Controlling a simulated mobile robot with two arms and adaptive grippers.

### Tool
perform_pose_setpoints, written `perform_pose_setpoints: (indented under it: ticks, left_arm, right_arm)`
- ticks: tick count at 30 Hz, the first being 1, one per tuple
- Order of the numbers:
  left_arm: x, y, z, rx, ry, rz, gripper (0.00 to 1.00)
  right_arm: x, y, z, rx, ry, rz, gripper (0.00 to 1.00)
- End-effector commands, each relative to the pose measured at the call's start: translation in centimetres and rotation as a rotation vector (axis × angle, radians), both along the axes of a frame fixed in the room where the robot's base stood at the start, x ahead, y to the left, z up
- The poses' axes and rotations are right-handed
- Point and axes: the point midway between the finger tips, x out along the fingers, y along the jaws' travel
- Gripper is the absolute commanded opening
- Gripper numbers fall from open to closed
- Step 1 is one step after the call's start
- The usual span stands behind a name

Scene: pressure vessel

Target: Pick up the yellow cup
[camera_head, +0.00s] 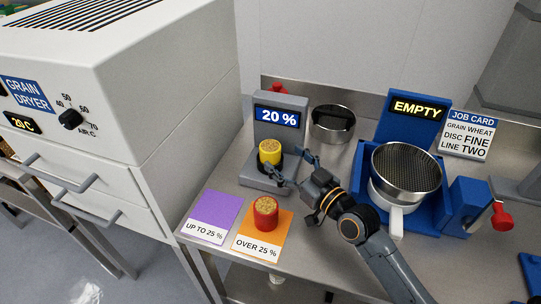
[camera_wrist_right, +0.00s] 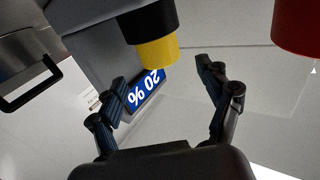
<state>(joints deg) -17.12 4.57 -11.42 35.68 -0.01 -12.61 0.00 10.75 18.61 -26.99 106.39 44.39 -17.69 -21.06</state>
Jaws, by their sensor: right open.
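The yellow cup (camera_head: 270,152) stands upright in a black seat on the grey meter, whose display reads 20 %. It has grain-coloured contents. My right gripper (camera_head: 285,169) is open and empty, just to the right of the cup, with its fingers pointing toward it. In the right wrist view the yellow cup (camera_wrist_right: 157,50) shows ahead of the gap between the open fingers (camera_wrist_right: 168,85), with its black seat beside it. I see no contact between fingers and cup. My left gripper is not in view.
A red cup of grain (camera_head: 265,212) stands on the orange OVER 25 % card (camera_head: 262,246), close to my right gripper. The purple card (camera_head: 213,212) is bare. A steel pot (camera_head: 331,124) stands behind; a sieve (camera_head: 406,170) in a blue unit stands right. The grain dryer (camera_head: 150,80) borders the left.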

Motion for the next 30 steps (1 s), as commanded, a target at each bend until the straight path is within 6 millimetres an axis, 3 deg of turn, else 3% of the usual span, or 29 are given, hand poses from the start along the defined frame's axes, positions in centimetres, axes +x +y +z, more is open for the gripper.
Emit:
perform_pose_setpoints:
  ticks: [15, 24, 30]
  left_arm:
    - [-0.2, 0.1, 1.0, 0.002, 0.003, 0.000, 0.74]
    - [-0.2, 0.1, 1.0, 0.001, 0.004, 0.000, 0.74]
    - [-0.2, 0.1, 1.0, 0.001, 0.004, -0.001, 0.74]
  right_arm:
    - [4.6, 3.7, 0.1, -0.001, 0.000, 0.001, 0.78]
    - [4.9, 4.0, 0.0, -0.001, 0.002, 0.001, 0.78]
    - [4.9, 3.9, 0.0, -0.002, 0.002, 0.001, 0.40]
